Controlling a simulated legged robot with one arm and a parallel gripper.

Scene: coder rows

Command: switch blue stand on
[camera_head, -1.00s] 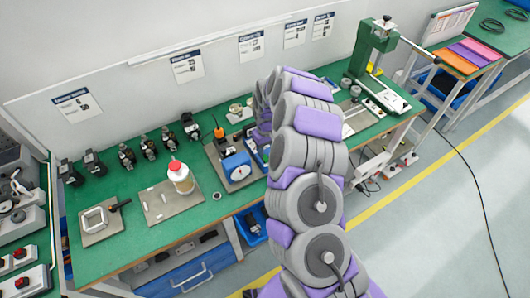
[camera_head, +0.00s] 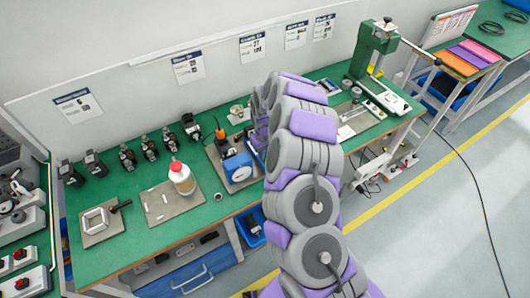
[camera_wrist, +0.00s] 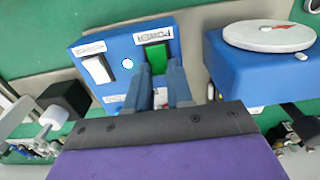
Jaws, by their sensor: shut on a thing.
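A blue control box (camera_wrist: 122,90) fills the upper middle of the wrist view. On its face are a white rocker switch (camera_wrist: 98,69), a small round white lamp (camera_wrist: 128,63) and a green switch (camera_wrist: 156,56) under a POWER label. My gripper (camera_wrist: 160,68) has its two narrow fingertips close together at the lower part of the green switch and is shut on it. The fingertips partly hide the switch and the label below. In the head view my arm covers the gripper and most of the box.
A blue unit with a white dial (camera_wrist: 268,36) stands close to the right of the box; it also shows in the head view (camera_head: 238,168). On the green bench (camera_head: 130,232) are a red-capped bottle (camera_head: 181,178) and several black devices to the left, and a green press (camera_head: 372,50) to the right.

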